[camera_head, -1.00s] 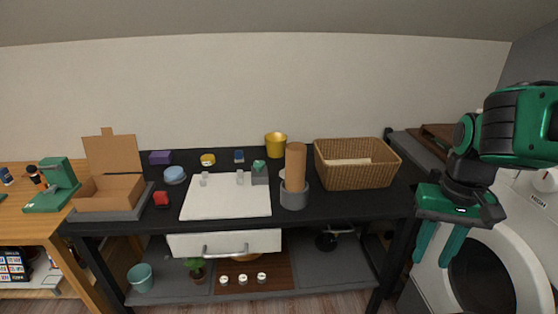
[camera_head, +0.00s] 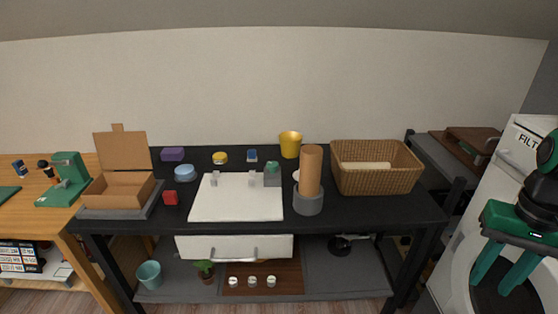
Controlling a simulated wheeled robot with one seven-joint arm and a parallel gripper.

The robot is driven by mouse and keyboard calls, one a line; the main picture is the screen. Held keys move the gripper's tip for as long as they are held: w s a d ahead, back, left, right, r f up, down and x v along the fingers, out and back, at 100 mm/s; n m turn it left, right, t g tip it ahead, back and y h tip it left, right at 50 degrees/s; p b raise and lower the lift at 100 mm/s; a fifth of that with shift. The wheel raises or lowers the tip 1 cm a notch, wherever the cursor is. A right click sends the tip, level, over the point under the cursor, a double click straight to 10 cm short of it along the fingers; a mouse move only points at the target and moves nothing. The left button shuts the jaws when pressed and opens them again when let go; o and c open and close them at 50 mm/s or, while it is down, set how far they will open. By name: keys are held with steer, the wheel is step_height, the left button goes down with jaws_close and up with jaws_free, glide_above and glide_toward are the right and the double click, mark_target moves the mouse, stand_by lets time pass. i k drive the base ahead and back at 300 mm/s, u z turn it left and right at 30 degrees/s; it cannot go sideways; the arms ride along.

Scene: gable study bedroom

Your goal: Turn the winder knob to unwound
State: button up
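A small grey block with a green top (camera_head: 272,168) stands at the back right corner of the white board on the black table. The green top may be the winder knob, but it is too small to be sure or to read its setting. My gripper (camera_head: 504,282) is at the right edge, in front of the white washing machine and far from the block. Its two green fingers point down, apart, with nothing between them.
The black table (camera_head: 400,212) also holds a brown cylinder in a grey cup (camera_head: 308,204), a wicker basket (camera_head: 376,182), a yellow cup (camera_head: 290,145), a white board (camera_head: 236,204) and an open cardboard box (camera_head: 118,190). A white drawer (camera_head: 235,248) is below.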

mark_target(272, 166)
steer(key=i, duration=0.95)
steer(key=u, duration=0.05)
